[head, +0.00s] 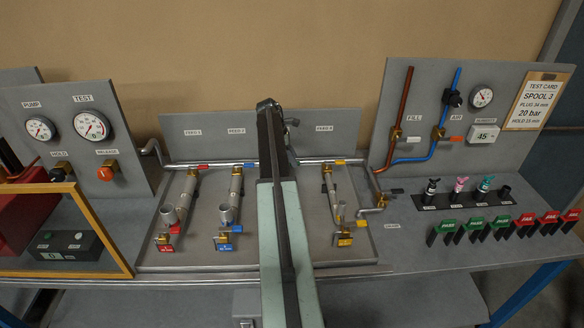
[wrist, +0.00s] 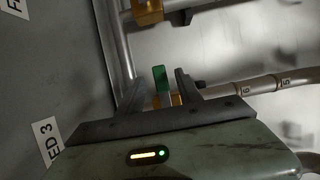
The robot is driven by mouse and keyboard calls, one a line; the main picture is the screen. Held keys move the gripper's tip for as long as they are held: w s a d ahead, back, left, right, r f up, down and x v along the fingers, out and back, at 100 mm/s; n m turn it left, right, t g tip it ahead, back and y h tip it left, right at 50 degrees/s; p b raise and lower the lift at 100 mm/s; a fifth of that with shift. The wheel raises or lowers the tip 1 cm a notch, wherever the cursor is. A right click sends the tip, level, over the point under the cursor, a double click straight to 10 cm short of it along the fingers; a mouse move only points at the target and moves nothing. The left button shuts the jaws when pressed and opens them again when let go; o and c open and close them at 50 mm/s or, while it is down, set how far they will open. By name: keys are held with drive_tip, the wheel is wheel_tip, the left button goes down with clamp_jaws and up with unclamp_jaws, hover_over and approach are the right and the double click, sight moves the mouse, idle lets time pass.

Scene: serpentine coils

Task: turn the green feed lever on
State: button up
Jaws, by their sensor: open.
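The green feed lever (wrist: 161,79) shows in the wrist view, standing on a brass valve body (wrist: 177,99). It lies between the two dark fingers of my gripper (wrist: 165,76), which are apart on either side of it. Whether a finger touches the lever I cannot tell. A label reading "ED 3" (wrist: 47,140) is on the grey panel at left. In the head view my arm covers the third feed position, so the lever and the fingertips are hidden there.
In the head view, the red lever (head: 201,167), blue lever (head: 250,165) and yellow lever (head: 340,162) sit along the manifold pipe (head: 305,161). In the wrist view, a metal pipe (wrist: 122,50) runs close to my gripper and another brass fitting (wrist: 147,12) is above.

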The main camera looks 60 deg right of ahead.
drive_tip(key=shift+s+d+f, duration=0.1)
drive_tip(key=shift+f, duration=0.45)
drive_tip(key=shift+r, duration=0.15)
clamp_jaws()
idle(0.9)
